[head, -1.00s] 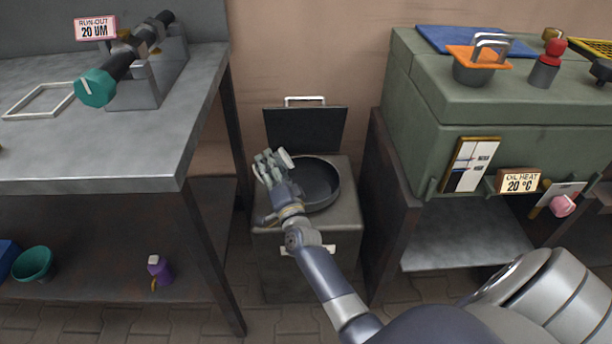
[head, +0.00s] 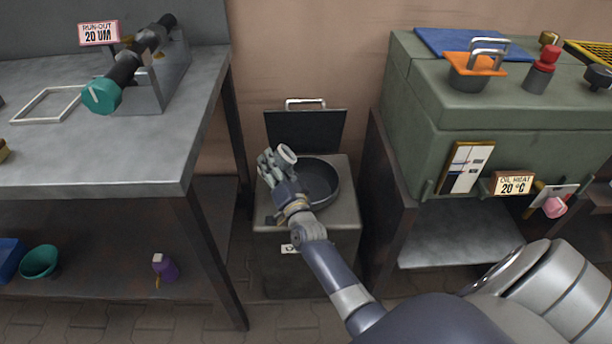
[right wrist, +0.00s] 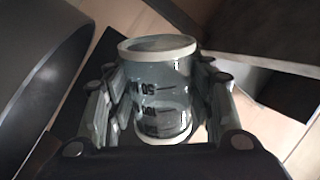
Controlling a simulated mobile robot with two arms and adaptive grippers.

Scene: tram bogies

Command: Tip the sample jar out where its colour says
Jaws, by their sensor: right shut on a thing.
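The sample jar (right wrist: 156,95) is clear glass with a pale rim and dark volume marks. In the right wrist view it sits between both fingers of my right gripper (right wrist: 158,100), which is shut on it. I cannot make out a clear colour in it. In the head view the jar (head: 287,154) shows mainly as a pale round end, tilted, in my right gripper (head: 277,162). The gripper is above the left rear side of a dark round basin (head: 318,183) set in a grey cabinet. My left gripper is not in view.
The cabinet's black lid (head: 305,130) stands open behind the basin. A grey workbench (head: 110,150) is at left, with a green funnel (head: 39,262) and purple bottle (head: 165,267) beneath.

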